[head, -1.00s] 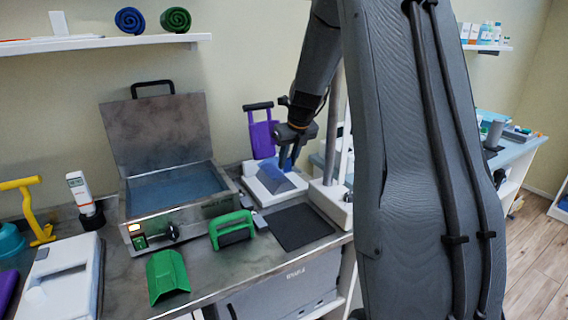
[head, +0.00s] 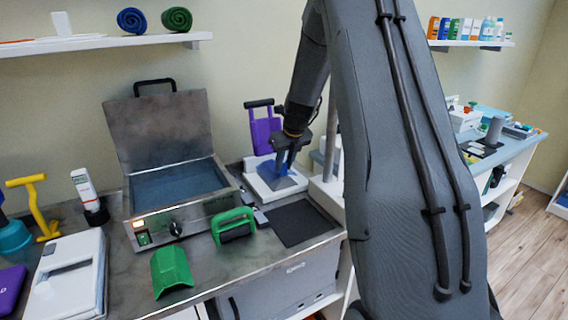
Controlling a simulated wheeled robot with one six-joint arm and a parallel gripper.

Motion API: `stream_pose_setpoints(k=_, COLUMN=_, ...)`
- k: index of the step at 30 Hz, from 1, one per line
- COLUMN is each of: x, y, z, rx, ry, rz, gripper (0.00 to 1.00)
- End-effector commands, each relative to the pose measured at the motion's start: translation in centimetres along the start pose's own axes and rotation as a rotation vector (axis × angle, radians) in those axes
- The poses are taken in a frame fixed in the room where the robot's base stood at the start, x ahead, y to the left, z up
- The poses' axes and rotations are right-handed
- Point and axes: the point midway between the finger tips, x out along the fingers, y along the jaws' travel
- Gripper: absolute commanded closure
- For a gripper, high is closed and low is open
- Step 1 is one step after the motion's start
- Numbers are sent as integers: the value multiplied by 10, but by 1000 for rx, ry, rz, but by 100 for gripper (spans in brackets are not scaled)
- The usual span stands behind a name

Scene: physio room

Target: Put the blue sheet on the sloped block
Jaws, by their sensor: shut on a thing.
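My gripper (head: 284,166) is at the back of the counter, pointing down, with its fingers shut on the blue sheet (head: 276,180). The sheet is small and slanted in the head view, just over a white base (head: 258,186). The fingers hide part of the sheet. I cannot tell whether the sheet touches what lies under it. I cannot make out a separate sloped block under the sheet; a green, roof-shaped piece (head: 171,272) lies at the counter's front edge.
An open metal bath (head: 185,215) stands left of the gripper. A green-handled tool (head: 233,226) and a bare dark mat (head: 298,223) lie in front. A purple board (head: 264,135) stands behind. A white post and my arm are close on the right.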

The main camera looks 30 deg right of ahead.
Motion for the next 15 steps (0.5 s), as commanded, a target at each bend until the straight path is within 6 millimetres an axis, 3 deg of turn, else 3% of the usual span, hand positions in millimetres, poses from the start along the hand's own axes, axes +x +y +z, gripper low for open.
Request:
stream_pose_setpoints(k=1, x=2, y=0, z=-1, rx=0, ry=0, rz=0, gripper=100)
stream_pose_setpoints(k=2, x=2, y=0, z=-1, rx=0, ry=0, rz=0, gripper=76)
stream_pose_setpoints(k=5, x=1, y=0, z=-1, rx=0, ry=0, rz=0, gripper=59)
stream_pose_setpoints(k=15, x=-1, y=0, z=0, rx=-1, ry=-1, rz=-1, gripper=59)
